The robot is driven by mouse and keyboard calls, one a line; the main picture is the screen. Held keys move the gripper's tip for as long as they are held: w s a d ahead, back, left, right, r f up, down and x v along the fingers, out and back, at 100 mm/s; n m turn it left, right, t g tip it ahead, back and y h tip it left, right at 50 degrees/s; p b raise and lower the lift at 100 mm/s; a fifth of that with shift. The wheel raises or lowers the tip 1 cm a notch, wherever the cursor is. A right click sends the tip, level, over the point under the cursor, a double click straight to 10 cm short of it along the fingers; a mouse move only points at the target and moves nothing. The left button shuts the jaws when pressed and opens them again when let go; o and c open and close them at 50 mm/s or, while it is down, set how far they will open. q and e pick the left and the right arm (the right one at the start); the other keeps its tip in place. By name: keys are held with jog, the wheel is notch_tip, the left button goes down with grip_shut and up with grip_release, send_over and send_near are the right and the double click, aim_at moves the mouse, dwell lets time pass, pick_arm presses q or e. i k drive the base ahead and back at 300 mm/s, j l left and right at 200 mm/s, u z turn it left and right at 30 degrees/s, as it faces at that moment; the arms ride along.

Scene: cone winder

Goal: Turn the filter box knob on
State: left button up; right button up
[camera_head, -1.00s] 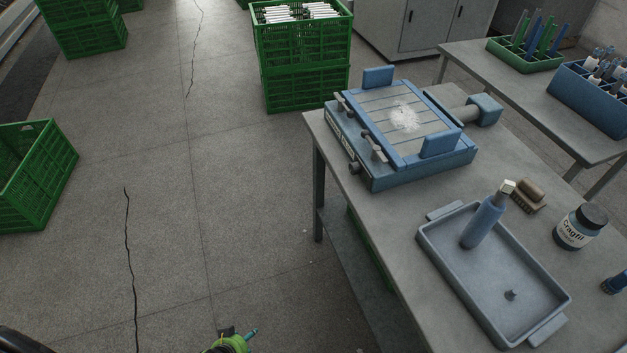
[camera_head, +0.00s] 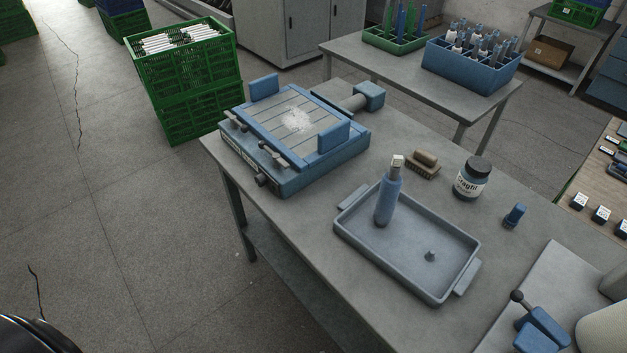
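I cannot make out anything that is clearly a filter box or its knob. A blue clamping fixture (camera_head: 296,133) stands on the grey workbench, with a small dark knob (camera_head: 262,181) on its front side. At the lower right, a blue device (camera_head: 541,331) has a lever ending in a black ball (camera_head: 517,296); it is partly cut off by the frame edge. Neither of my grippers shows in the head view.
The grey workbench (camera_head: 310,237) carries a grey-blue tray (camera_head: 384,262) with a blue bottle (camera_head: 388,196), a brush (camera_head: 423,163) and a jar (camera_head: 472,178). Green crates (camera_head: 187,95) stand behind it. A second table (camera_head: 388,63) holds bins. Floor at left is clear.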

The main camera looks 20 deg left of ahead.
aim_at(261, 180)
jog(key=j+z, duration=0.2)
jog(key=z, duration=0.3)
jog(key=j+z, duration=0.2)
jog(key=z, duration=0.3)
jog(key=j+z, duration=0.25)
jog(key=z, duration=0.25)
jog(key=k+j+z, duration=0.1)
jog(key=z, duration=0.4)
jog(key=k+j+z, duration=1.15)
jog(key=k+z, duration=0.15)
jog(key=k, duration=0.2)
